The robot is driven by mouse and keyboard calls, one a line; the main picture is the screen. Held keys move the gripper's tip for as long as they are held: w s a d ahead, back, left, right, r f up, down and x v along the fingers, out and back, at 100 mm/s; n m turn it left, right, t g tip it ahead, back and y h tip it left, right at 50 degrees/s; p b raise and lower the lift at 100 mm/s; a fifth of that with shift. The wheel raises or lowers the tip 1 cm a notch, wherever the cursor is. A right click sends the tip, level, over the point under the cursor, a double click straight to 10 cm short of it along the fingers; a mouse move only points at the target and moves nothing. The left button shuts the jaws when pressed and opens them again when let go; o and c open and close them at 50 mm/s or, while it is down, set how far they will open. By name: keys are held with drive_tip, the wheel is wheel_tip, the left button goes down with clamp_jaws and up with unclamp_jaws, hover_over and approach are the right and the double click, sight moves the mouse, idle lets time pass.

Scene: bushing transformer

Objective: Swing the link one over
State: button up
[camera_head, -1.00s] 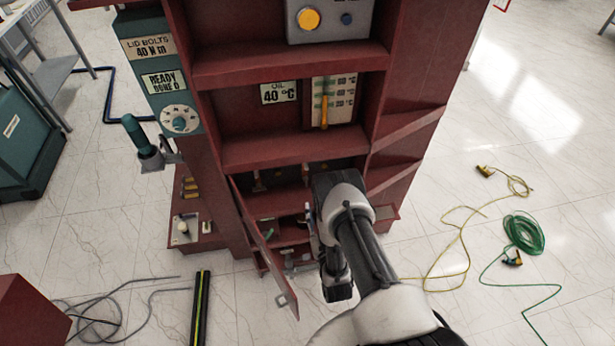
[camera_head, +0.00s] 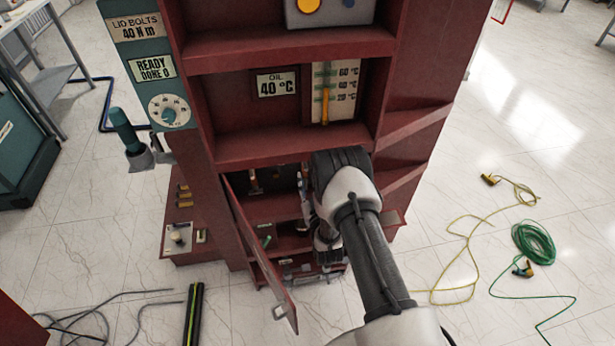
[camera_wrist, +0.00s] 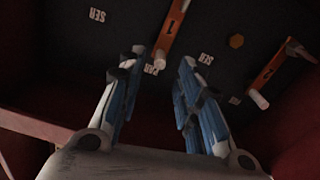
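Link one (camera_wrist: 174,27) is an orange bar marked 1 on a dark panel. A pale peg (camera_wrist: 159,59) is at its near end, beside a PAR label (camera_wrist: 151,69). A SER label (camera_wrist: 97,15) lies left of it and another lies right. My gripper (camera_wrist: 162,64) is open, with its blue-padded fingers apart and the peg between the tips in the wrist view. I cannot tell whether they touch it. In the head view my gripper (camera_head: 325,240) is inside the lower opening of the red cabinet (camera_head: 290,146), partly hidden by my arm.
Link two (camera_wrist: 276,68), a similar orange bar, lies to the right with its own peg. A hex bolt (camera_wrist: 236,41) sits between the links. The cabinet door (camera_head: 262,255) hangs open left of my arm. Yellow (camera_head: 462,240) and green (camera_head: 533,243) cables lie on the floor at right.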

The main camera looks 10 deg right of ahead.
sight(307, 170)
drive_tip(key=shift+w+b, duration=0.3)
drive_tip(key=shift+w, duration=1.35)
drive_tip(key=shift+c, duration=0.4)
clamp_jaws()
